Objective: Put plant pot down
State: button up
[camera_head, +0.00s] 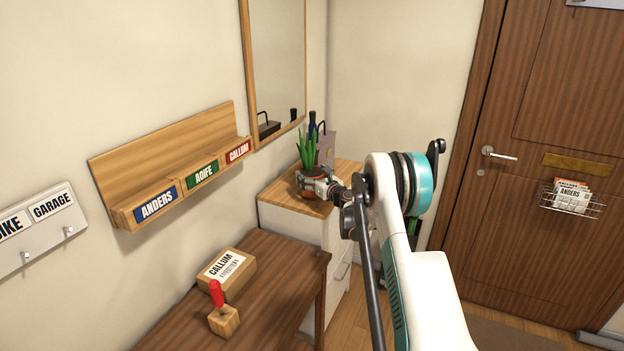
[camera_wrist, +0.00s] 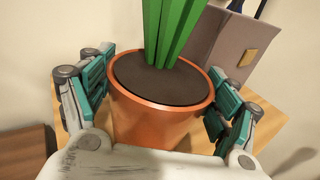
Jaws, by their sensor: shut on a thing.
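The plant pot (camera_head: 316,196) is terracotta with dark soil and tall green leaves (camera_head: 307,149). It is upright over the wooden top of the white cabinet (camera_head: 281,193). My gripper (camera_head: 319,187) is shut around it from the right. In the wrist view the pot (camera_wrist: 160,112) fills the middle, between the teal finger pads of my gripper (camera_wrist: 158,105). The pot's base is hidden, so I cannot tell whether it touches the cabinet top.
A grey box-like holder (camera_head: 327,146) stands behind the pot, near the mirror (camera_head: 278,65). A lower brown table (camera_head: 270,285) holds a parcel (camera_head: 227,273) and a red-handled stamp (camera_head: 220,305). A labelled wall shelf (camera_head: 175,185) is at left. Some cabinet top is bare.

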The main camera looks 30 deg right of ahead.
jog(key=shift+f, duration=0.25)
jog(key=shift+f, duration=0.2)
jog(key=o, duration=1.5)
jog(key=shift+r, duration=0.2)
jog(key=shift+s, duration=0.3)
jog(key=s, duration=0.3)
jog(key=s+p, duration=0.1)
jog(key=s, duration=0.3)
jog(key=s+d, duration=0.1)
jog(key=s, duration=0.3)
jog(key=shift+s+r, duration=0.25)
jog(key=shift+r, duration=0.05)
